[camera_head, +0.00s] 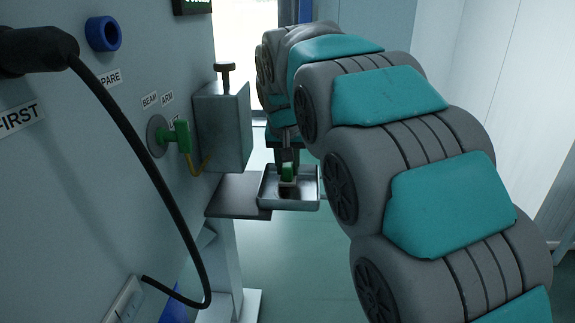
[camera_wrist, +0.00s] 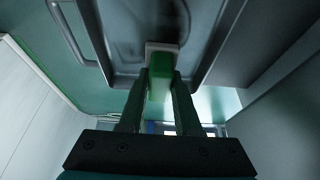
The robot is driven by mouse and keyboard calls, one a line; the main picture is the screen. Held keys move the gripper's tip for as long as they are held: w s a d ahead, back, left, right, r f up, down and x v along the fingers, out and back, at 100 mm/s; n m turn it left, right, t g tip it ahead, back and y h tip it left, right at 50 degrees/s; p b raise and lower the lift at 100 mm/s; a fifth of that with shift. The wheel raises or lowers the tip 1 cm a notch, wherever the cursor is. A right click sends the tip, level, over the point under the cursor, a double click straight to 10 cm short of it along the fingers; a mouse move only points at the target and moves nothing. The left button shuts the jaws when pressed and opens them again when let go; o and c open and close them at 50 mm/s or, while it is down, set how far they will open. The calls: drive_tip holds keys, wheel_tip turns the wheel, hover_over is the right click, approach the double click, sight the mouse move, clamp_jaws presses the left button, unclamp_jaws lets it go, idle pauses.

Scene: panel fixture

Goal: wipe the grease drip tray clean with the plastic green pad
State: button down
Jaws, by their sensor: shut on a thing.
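The grease drip tray (camera_head: 264,200) is a shallow metal tray with a raised rim, standing out from the panel beside a grey shelf. In the wrist view the tray (camera_wrist: 208,68) fills the upper middle, with a dark smear (camera_wrist: 160,22) on its floor. The green pad (camera_head: 288,172) is a small green block with a pale underside, over the tray near its middle. My gripper (camera_wrist: 158,85) is shut on the green pad (camera_wrist: 159,84). The pad's pale face is at or close to the tray floor; I cannot tell if it touches. A dark patch shows just below the pad in the head view.
A grey shelf plate (camera_head: 238,194) lies left of the tray. A metal box (camera_head: 222,127) with a knob stands on the panel above it. A green handle (camera_head: 180,138) and a hanging black cable (camera_head: 150,170) are farther left. Open floor lies below the tray.

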drive_tip(key=shift+s, duration=0.1)
drive_tip(key=shift+s+r, duration=0.1)
drive_tip(key=shift+s, duration=1)
drive_tip(key=shift+s+a+f+b, duration=0.1)
drive_tip(key=shift+s+b, duration=0.3)
drive_tip(key=shift+s, duration=0.8)
drive_tip(key=shift+s+a+f+b, duration=0.1)
drive_tip(key=shift+s+b, duration=0.3)
drive_tip(key=shift+s, duration=0.8)
drive_tip(key=shift+w+r+p, duration=0.15)
drive_tip(key=shift+w+p, duration=0.2)
drive_tip(key=shift+w, duration=0.45)
drive_tip(key=shift+w+d+p, duration=0.15)
drive_tip(key=shift+w+p, duration=0.35)
drive_tip(key=shift+w, duration=1.15)
drive_tip(key=shift+w+p, duration=0.5)
drive_tip(key=shift+w, duration=0.7)
drive_tip(key=shift+s+b, duration=0.35)
drive_tip(key=shift+s, duration=0.9)
drive_tip(key=shift+s+f+b, duration=0.2)
drive_tip(key=shift+s, duration=0.5)
drive_tip(key=shift+s+f+b, duration=0.15)
drive_tip(key=shift+s, duration=0.5)
